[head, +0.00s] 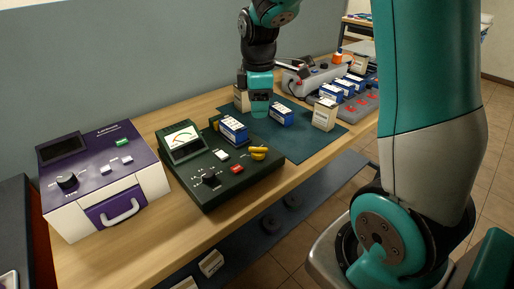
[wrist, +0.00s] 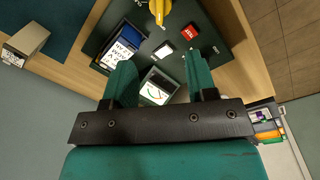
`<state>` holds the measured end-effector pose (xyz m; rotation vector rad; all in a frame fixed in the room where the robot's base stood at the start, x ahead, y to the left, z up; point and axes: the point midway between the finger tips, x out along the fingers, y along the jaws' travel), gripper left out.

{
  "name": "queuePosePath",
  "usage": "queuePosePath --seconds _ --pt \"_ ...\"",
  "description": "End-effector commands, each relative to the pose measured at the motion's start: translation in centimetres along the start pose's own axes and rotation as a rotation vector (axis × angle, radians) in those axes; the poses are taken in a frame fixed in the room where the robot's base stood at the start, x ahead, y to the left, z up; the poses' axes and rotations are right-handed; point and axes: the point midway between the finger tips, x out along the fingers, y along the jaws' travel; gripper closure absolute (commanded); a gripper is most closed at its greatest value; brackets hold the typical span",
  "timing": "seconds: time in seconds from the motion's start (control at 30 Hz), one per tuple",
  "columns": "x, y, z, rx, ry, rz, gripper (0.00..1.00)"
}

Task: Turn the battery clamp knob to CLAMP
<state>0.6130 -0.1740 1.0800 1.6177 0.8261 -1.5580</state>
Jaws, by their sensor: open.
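The battery tester (head: 214,188) is a dark green box on the bench with a meter (head: 182,138), a black dial (head: 209,178) and a red button (head: 237,169). Its yellow clamp knob (head: 259,153) is at the right end; CLAMP lettering is not legible. A blue-and-white battery (head: 233,129) sits on the tester behind the knob. In the wrist view the yellow knob (wrist: 158,10) is cut by the top edge, beyond my fingertips. My gripper (head: 260,112) is open and empty, above the bench behind the tester, apart from the knob. It also shows in the wrist view (wrist: 160,70).
A purple-and-white machine (head: 125,176) stands left of the tester. To the right, a dark mat (head: 300,148) holds a blue battery (head: 281,114) and beige boxes (head: 325,114). Several more batteries stand in a grey rack (head: 362,106). A wall runs behind the bench.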

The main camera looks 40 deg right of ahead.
Motion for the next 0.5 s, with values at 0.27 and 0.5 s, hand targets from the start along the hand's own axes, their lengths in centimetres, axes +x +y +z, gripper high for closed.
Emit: queuePosePath --seconds 0.27,0.5 --pt "6.4 -0.2 -0.1 -0.001 -0.001 -0.007 0.48" --pt "11.6 -0.2 -0.1 -0.001 0.000 -0.006 0.48"
